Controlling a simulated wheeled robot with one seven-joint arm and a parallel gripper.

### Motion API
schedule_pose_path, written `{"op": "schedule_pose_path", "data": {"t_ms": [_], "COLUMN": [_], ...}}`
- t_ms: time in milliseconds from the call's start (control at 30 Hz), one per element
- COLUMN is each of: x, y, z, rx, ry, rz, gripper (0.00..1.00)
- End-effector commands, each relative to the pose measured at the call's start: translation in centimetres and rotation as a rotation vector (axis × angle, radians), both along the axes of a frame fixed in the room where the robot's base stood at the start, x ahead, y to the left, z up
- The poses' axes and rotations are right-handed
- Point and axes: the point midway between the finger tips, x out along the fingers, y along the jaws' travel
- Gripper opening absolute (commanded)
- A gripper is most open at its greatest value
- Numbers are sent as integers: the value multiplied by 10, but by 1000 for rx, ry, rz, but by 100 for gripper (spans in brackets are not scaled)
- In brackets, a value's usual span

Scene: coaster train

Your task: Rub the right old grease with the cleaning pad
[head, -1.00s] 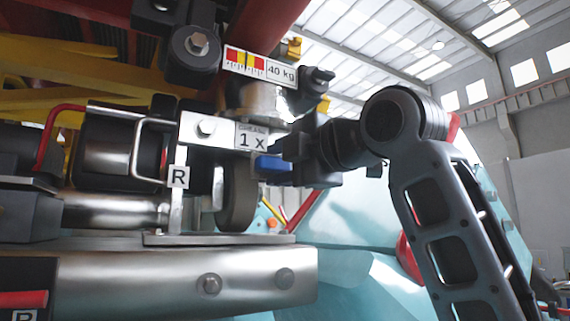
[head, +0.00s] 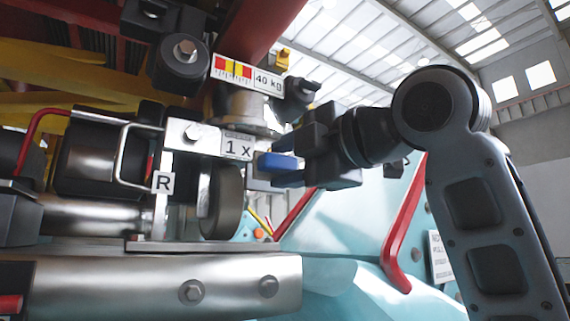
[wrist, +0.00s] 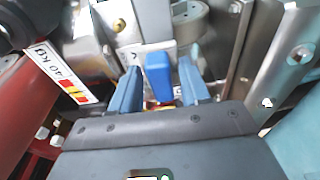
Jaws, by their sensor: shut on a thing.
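A blue cleaning pad (head: 277,162) is held out at the tip of my gripper (head: 286,161), just right of and slightly below the "1 X" plate (head: 238,147). In the wrist view the pad (wrist: 158,75) sits between my two gripper fingers (wrist: 159,82), facing metal parts. I cannot tell whether the pad touches them. My gripper is shut on the pad. I cannot make out the old grease in either view; the pad and fingers cover part of the metal behind them.
A dark wheel (head: 222,201) and an "R" tag (head: 163,182) are left of the pad. A "40 kg" label (head: 246,73) and a dark knob (head: 300,88) are above. A metal beam (head: 160,290) runs below. A red bar (head: 405,225) crosses the pale blue panel at right.

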Motion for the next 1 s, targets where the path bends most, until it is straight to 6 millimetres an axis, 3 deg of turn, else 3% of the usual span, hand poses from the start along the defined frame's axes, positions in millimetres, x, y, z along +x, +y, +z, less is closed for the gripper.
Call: {"op": "schedule_pose_path", "data": {"t_ms": [233, 567, 1000], "x": [-3, -24, -25], "y": [-3, -16, -17], "z": [0, 0, 0], "rx": [1, 1, 0], "ry": [-1, -1, 0], "rz": [-1, -1, 0], "gripper": [22, 22, 22]}}
